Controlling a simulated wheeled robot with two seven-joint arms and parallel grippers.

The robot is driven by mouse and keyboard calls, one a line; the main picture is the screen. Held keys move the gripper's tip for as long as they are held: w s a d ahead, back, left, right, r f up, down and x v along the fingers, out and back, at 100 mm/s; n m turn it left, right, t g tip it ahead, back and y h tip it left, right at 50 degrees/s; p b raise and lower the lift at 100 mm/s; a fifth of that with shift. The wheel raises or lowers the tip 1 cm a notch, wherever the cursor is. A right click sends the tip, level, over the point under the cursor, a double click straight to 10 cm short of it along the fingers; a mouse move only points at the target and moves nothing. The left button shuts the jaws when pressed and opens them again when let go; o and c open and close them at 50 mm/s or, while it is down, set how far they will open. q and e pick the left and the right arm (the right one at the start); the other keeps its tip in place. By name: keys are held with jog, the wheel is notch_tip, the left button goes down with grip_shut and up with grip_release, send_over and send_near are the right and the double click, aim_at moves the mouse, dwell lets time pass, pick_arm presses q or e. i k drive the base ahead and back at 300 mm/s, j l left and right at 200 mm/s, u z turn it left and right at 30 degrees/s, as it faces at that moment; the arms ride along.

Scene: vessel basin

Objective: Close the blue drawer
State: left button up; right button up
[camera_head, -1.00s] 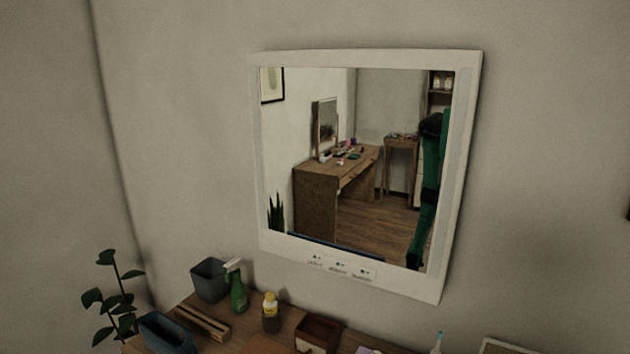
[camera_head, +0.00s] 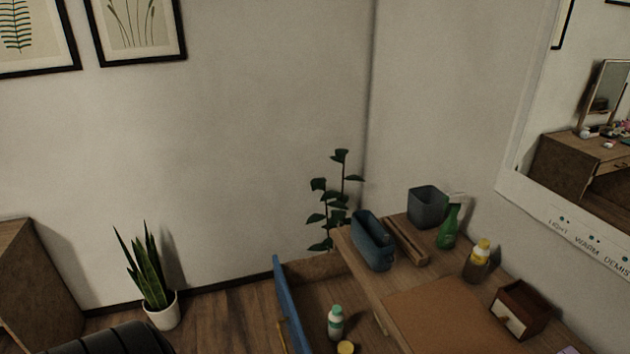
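The blue drawer front (camera_head: 290,308) shows at the lower middle of the head view, standing out to the left of the wooden desk (camera_head: 372,283). The drawer is open. Inside it are a small bottle with a green cap (camera_head: 336,322) and a round yellow lid or jar (camera_head: 345,347). The drawer's near part is cut off by the bottom edge of the view. Neither of my grippers is in view.
On the desk stand a blue container (camera_head: 373,243), a grey bin (camera_head: 425,205), a green spray bottle (camera_head: 449,226), a yellow-capped bottle (camera_head: 477,261) and a small wooden box (camera_head: 519,309). A potted plant (camera_head: 160,307) stands on the floor at left, with bare floor beside it.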

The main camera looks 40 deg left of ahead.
aim_at(307, 289)
jog(key=u, duration=1.55)
